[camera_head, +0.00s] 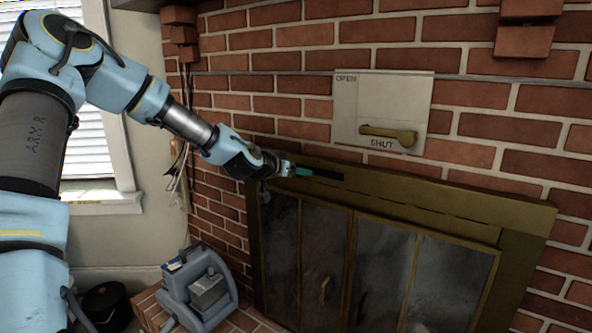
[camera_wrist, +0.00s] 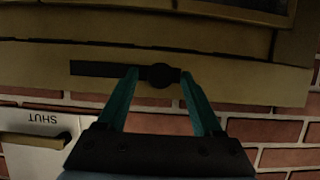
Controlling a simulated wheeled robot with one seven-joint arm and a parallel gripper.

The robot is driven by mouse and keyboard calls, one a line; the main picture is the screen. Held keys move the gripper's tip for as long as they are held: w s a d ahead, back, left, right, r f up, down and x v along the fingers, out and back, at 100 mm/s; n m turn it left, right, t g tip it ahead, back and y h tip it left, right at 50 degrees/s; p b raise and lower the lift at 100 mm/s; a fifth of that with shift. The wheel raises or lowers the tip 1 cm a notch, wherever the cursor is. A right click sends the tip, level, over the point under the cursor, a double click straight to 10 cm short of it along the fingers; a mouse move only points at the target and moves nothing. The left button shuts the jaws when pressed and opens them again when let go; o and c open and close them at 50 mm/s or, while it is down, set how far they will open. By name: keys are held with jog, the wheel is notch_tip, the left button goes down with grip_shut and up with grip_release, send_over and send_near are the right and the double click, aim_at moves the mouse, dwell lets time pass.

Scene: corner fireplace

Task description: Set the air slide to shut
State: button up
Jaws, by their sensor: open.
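The air slide appears to be the dark round knob (camera_wrist: 158,76) on a black slot (camera_wrist: 98,69) in the brass fireplace frame. The slot also shows in the head view (camera_head: 329,174), where my gripper hides the knob. My gripper (camera_head: 296,170) is at the left end of the slot there. In the upside-down wrist view, its teal fingers (camera_wrist: 158,72) are open, one on each side of the knob, with a small gap to each. A pale plate (camera_head: 385,95) reads OPEN at top left and SHUT below. Its brass lever (camera_head: 388,133) lies nearly level, just above SHUT.
Glass fireplace doors (camera_head: 385,270) are below the brass frame (camera_head: 450,197). Red brick wall (camera_head: 510,130) surrounds it, with jutting bricks (camera_head: 525,40) at upper right. A blue-grey device (camera_head: 200,290) sits on the hearth at lower left. A window with blinds is behind my arm.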

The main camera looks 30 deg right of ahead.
jog(key=shift+c, duration=0.4)
grip_shut()
dwell(1.0)
